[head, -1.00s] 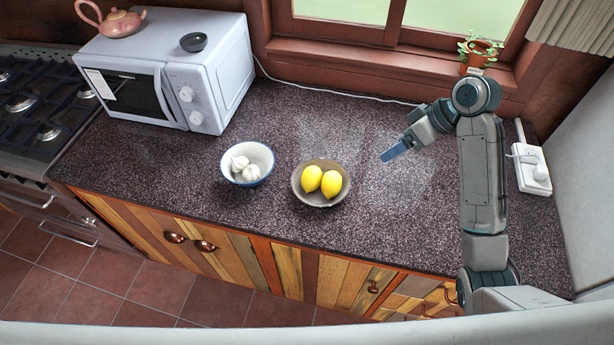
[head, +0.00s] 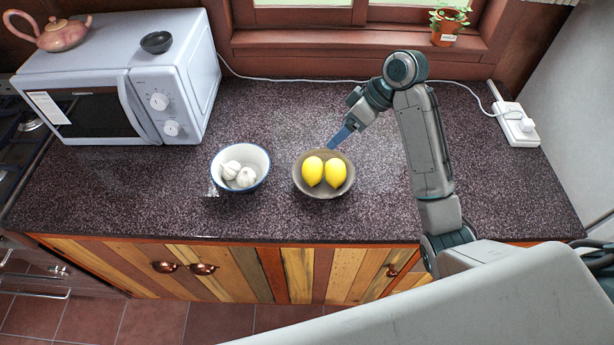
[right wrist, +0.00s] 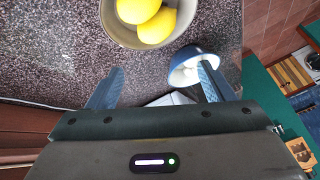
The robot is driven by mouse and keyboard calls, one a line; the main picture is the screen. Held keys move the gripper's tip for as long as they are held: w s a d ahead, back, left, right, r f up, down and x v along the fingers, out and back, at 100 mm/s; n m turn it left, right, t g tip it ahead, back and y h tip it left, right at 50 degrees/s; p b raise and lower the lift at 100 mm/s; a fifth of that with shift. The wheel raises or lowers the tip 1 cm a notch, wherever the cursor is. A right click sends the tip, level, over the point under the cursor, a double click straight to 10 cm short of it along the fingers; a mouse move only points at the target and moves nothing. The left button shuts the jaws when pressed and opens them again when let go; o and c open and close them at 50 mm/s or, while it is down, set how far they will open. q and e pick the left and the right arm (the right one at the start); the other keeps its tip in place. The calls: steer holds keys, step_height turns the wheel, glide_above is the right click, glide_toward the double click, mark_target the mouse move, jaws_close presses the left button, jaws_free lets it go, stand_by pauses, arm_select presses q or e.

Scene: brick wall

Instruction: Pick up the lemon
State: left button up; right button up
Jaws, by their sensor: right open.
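Two yellow lemons, the left one (head: 312,171) and the right one (head: 335,173), lie side by side in a grey-brown bowl (head: 322,193) on the counter. In the right wrist view the lemons (right wrist: 157,25) and their bowl (right wrist: 112,28) show at the top, beyond the fingers. My right gripper (head: 335,142) is just behind the bowl's far rim in the head view, pointing down toward it. Its blue fingers are apart and empty in the right wrist view (right wrist: 158,84). My left gripper is not in view.
A white bowl with a blue rim (head: 265,160) holding garlic (head: 238,174) stands left of the lemon bowl. A microwave (head: 185,85) is at the left, with a teapot (head: 60,35) and small dark bowl (head: 156,42) on top. A socket (head: 515,124) is at right. Counter (head: 130,205) is clear in front.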

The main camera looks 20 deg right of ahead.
mark_target(318, 165)
step_height(318, 165, down, 4)
steer(key=b, duration=0.2)
steer(key=shift+a+r+b, duration=0.1)
steer(key=shift+r+b, duration=0.05)
steer(key=shift+b, duration=0.15)
steer(key=shift+w+a+f, duration=0.1)
steer(key=shift+a+f, duration=0.05)
steer(key=shift+f, duration=0.05)
steer(key=x, duration=0.6)
steer(key=p+x, duration=0.1)
steer(key=x, duration=0.1)
steer(key=p+x, duration=0.1)
steer(key=shift+s+a+f, duration=0.2)
steer(key=shift+a+f, duration=0.05)
steer(key=shift+a, duration=0.05)
steer(key=shift+a+f, duration=0.15)
steer(key=shift+f, duration=0.2)
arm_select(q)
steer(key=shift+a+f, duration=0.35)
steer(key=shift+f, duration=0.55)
arm_select(e)
steer(key=shift+w, duration=0.1)
steer(key=c, duration=0.8)
